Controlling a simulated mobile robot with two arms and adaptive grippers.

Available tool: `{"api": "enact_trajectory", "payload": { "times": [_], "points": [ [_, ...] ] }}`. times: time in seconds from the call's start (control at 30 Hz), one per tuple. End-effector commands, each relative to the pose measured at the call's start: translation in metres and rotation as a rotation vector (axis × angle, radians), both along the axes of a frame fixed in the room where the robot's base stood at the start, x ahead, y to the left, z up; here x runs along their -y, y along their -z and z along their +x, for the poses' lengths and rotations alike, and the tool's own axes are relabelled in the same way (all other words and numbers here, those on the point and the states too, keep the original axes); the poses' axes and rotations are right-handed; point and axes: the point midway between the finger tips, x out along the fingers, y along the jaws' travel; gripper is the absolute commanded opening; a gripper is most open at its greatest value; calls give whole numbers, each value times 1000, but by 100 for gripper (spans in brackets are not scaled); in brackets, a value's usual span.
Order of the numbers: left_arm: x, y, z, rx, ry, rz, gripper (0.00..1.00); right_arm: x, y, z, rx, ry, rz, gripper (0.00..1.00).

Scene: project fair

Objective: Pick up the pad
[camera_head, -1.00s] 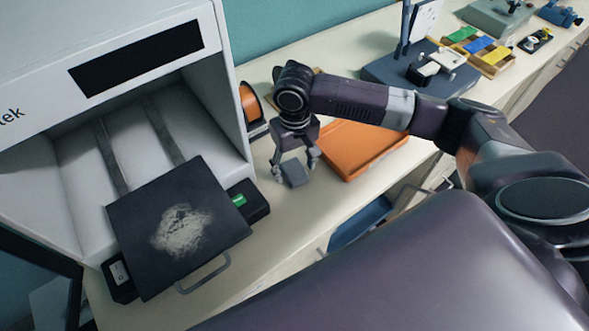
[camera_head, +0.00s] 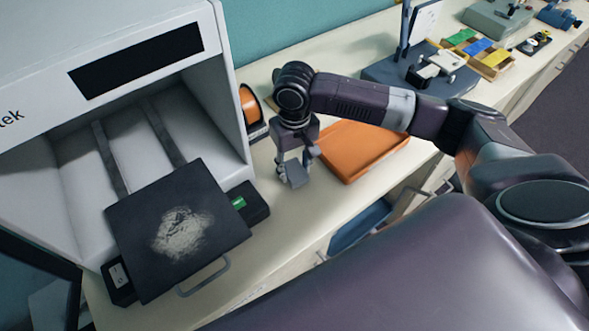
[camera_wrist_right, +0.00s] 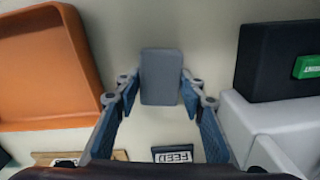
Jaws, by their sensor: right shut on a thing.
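The pad is a small grey-blue block (camera_head: 296,175) on the bench top, between the printer's bed and the orange tray. It also shows in the right wrist view as a grey rectangle (camera_wrist_right: 161,77) between the fingertips. My right gripper (camera_head: 293,172) points down at it and is shut on it, with a finger on either side. In the wrist view the fingers (camera_wrist_right: 160,88) flank the pad's near half. I cannot tell whether the pad is clear of the bench. My left gripper is not in view.
A white printer (camera_head: 40,120) with a dark bed plate (camera_head: 130,215) carrying pale residue stands at left. An orange tray (camera_head: 362,150) lies close right of my gripper. An orange spool (camera_head: 251,103) is behind. A black box with a green label (camera_wrist_right: 285,62) is near the pad.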

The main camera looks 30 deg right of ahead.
Motion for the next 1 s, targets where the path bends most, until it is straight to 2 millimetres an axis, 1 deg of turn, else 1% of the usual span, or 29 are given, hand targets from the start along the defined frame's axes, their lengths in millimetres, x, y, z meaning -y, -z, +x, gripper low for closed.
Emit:
{"api": "enact_trajectory", "payload": {
  "times": [0.17,0.27,0.4,0.57,0.6,0.7,0.8,1.0],
  "points": [
    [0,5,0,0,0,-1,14,0,-28,2,6,-1,1,20],
    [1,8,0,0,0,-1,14,0,-53,2,8,-2,1,20],
    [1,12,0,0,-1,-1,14,-1,-93,2,9,-1,2,20],
    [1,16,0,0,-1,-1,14,0,-137,2,9,-1,2,20],
    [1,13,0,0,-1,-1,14,0,-147,2,7,-1,0,20],
    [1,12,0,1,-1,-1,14,0,-165,1,7,0,-1,20],
    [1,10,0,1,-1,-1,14,1,-176,1,4,0,-2,20],
    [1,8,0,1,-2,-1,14,0,-188,1,2,-1,0,20]
  ]
}}
